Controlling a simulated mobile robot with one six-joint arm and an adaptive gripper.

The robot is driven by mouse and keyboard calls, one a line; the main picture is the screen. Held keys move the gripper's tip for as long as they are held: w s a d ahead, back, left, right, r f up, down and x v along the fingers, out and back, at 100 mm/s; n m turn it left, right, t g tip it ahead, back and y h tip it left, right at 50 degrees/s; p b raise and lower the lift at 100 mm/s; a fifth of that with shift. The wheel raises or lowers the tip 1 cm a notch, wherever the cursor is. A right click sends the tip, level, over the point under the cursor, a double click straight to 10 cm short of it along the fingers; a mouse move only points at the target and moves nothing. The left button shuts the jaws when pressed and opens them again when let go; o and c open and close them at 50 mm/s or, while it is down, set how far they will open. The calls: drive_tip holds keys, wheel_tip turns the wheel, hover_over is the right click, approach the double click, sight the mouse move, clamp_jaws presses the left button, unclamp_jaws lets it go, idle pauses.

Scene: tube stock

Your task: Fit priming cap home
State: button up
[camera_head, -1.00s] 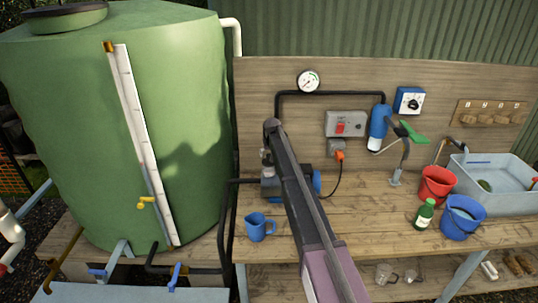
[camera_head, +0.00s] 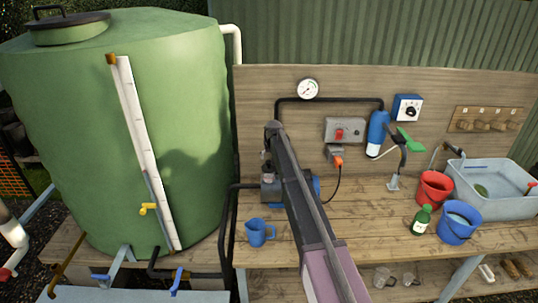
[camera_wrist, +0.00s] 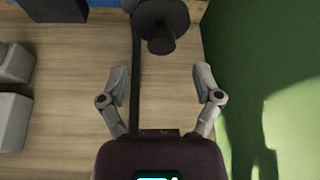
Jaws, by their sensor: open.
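The pump (camera_head: 270,190) sits on the bench, grey with a blue end, partly hidden behind my arm. My gripper is above it, largely hidden by my forearm in the head view. In the wrist view my gripper (camera_wrist: 162,78) is open, with nothing between its fingers. A dark round fitting with a stubby knob (camera_wrist: 161,32) is just beyond the fingertips at the top centre, apart from them. It may be the priming cap on the pump; I cannot tell. I cannot make out the cap in the head view.
The green tank (camera_head: 165,140) stands close on the left and fills the right of the wrist view. A blue jug (camera_head: 257,232) is in front of the pump. A switch box (camera_head: 344,130) and black pipe are on the backboard. Bottle, buckets and sink are at right.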

drive_tip(key=s+d+f+b, duration=0.3)
drive_tip(key=s+f+b, duration=0.5)
drive_tip(key=s, duration=0.5)
drive_tip(key=s+d+f+b, duration=0.3)
drive_tip(key=s+f+b, duration=0.5)
drive_tip(key=s, duration=0.4)
drive_tip(key=shift+s+f, duration=0.4)
idle(1.5)
